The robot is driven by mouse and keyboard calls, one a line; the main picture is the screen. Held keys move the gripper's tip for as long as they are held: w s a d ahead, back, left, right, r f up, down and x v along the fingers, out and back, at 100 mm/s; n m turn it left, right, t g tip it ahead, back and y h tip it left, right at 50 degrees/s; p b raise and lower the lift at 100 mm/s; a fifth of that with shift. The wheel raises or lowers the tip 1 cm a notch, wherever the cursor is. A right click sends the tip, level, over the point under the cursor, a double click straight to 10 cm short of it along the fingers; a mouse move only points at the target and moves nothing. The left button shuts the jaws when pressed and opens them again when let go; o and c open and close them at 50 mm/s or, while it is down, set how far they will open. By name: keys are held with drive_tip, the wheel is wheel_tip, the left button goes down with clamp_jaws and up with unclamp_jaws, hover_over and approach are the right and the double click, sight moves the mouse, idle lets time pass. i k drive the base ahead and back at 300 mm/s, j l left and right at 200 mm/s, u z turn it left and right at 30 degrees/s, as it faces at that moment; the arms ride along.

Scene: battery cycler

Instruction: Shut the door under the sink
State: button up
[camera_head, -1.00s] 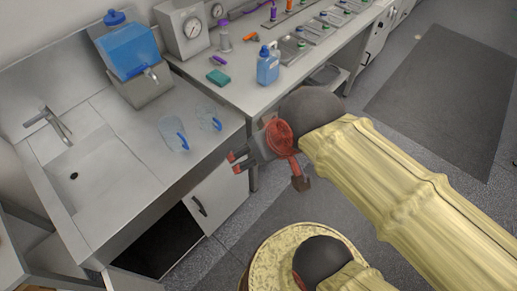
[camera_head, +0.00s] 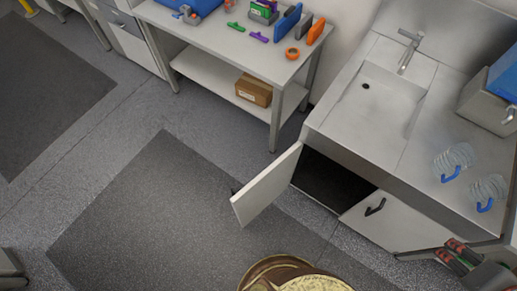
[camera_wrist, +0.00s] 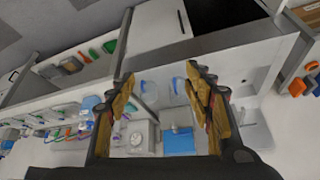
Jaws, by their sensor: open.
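The left cabinet door (camera_head: 266,187) under the sink stands swung wide open, with its dark handle on the outer face partly hidden. The dark cabinet opening (camera_head: 333,180) shows beside it. The right door (camera_head: 389,220) is shut and has a black handle (camera_head: 375,207). The sink (camera_head: 375,100) is above. My gripper (camera_head: 458,256) is at the lower right corner of the head view, to the right of the right door and apart from the open door. In the wrist view my gripper (camera_wrist: 168,100) has its fingers spread and nothing between them.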

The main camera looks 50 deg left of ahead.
sight(247, 202)
drive_tip(key=k+j, duration=0.15)
drive_tip(key=j, duration=0.25)
drive_tip(key=k+j, duration=0.2)
drive_tip(key=j, duration=0.15)
drive_tip(key=k+j, duration=0.15)
drive_tip(key=j, duration=0.25)
drive_tip(key=k+j, duration=0.2)
drive_tip(key=j, duration=0.2)
drive_tip(key=k+j, duration=0.15)
drive_tip(key=j, duration=0.2)
drive_tip(key=k+j+u, duration=0.1)
drive_tip(key=j, duration=0.3)
drive_tip(key=k+j, duration=0.15)
drive_tip(key=j+u, duration=0.4)
drive_tip(key=k+l, duration=0.05)
drive_tip(key=l, duration=0.05)
